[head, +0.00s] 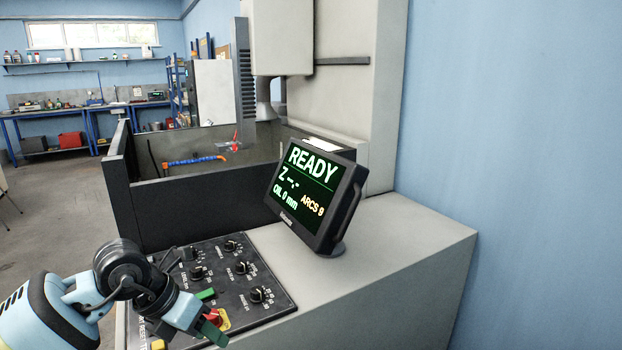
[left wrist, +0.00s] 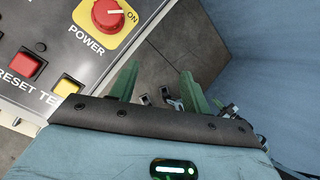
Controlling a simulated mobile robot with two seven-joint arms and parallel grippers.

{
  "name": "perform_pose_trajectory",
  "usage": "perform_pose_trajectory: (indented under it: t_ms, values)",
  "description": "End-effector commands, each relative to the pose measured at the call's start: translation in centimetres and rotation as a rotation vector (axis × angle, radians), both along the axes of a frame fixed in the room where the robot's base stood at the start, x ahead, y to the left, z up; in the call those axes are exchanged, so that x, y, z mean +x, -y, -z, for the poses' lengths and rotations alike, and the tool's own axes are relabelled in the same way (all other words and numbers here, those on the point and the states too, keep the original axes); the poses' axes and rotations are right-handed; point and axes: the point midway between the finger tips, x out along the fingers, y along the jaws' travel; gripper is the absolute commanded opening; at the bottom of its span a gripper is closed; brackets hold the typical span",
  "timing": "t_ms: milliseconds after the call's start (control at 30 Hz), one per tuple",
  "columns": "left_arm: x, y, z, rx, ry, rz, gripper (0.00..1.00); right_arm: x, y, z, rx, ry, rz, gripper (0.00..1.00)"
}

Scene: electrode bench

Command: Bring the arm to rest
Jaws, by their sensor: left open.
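My left gripper (head: 211,314) is at the lower left of the head view, over the near edge of the black control panel (head: 220,262). Its two green fingers are apart with nothing between them; they also show in the left wrist view (left wrist: 158,76). A red power knob (left wrist: 108,15) on a yellow plate is beside the fingers, apart from them in the left wrist view, with its white mark toward ON. In the head view the fingers partly cover the knob. My right gripper is in neither view.
A monitor (head: 315,195) reading READY stands on the grey machine top (head: 410,235). A dark-walled tank (head: 190,200) is behind the panel. Red (left wrist: 25,63) and yellow (left wrist: 67,87) buttons are near the gripper. Open floor (head: 50,215) is at the left.

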Motion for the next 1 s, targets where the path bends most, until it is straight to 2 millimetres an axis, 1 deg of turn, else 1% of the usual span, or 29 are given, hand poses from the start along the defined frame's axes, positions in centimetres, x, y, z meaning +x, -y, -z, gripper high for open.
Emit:
perform_pose_trajectory:
  t_ms: [33, 100, 167, 233, 300, 400, 500, 567, 633, 767, 867, 967, 1000]
  values:
    - [-1.0, 1.6, 0.9, -0.066, -0.029, 0.024, 0.48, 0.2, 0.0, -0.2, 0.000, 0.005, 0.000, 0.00]
    - [-2.3, 3.8, 1.6, -0.170, -0.065, 0.049, 0.48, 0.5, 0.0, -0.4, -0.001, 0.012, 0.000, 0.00]
    - [-3.5, 5.8, 2.2, -0.273, -0.103, 0.066, 0.48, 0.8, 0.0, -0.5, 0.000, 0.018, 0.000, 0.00]
    - [-5.2, 8.1, 2.7, -0.413, -0.155, 0.075, 0.48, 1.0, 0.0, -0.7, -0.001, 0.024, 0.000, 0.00]
    - [-6.9, 10.4, 2.8, -0.570, -0.212, 0.070, 0.48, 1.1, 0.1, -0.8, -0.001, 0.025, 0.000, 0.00]
    - [-8.9, 12.9, 2.4, -0.800, -0.293, 0.027, 0.48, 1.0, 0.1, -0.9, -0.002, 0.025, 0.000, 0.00]
    - [-10.2, 14.3, 1.9, -1.022, -0.375, -0.058, 0.48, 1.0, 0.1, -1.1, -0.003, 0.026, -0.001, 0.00]
    - [-10.7, 14.7, 1.6, -1.150, -0.422, -0.126, 0.48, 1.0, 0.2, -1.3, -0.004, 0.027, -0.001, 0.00]
    - [-11.0, 14.7, 1.5, -1.290, -0.477, -0.226, 0.48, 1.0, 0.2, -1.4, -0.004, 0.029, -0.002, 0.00]
    - [-11.1, 13.5, 2.3, -1.523, -0.574, -0.458, 0.48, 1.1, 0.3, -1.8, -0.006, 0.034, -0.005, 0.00]
    - [-11.1, 11.7, 4.0, -1.672, -0.645, -0.675, 0.48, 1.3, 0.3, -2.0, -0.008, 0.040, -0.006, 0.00]
    - [-11.5, 9.5, 6.8, -1.787, -0.710, -0.926, 0.48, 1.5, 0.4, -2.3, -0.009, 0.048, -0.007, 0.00]
    - [-12.0, 8.5, 8.2, -1.821, -0.737, -1.034, 0.48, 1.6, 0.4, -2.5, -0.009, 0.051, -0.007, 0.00]
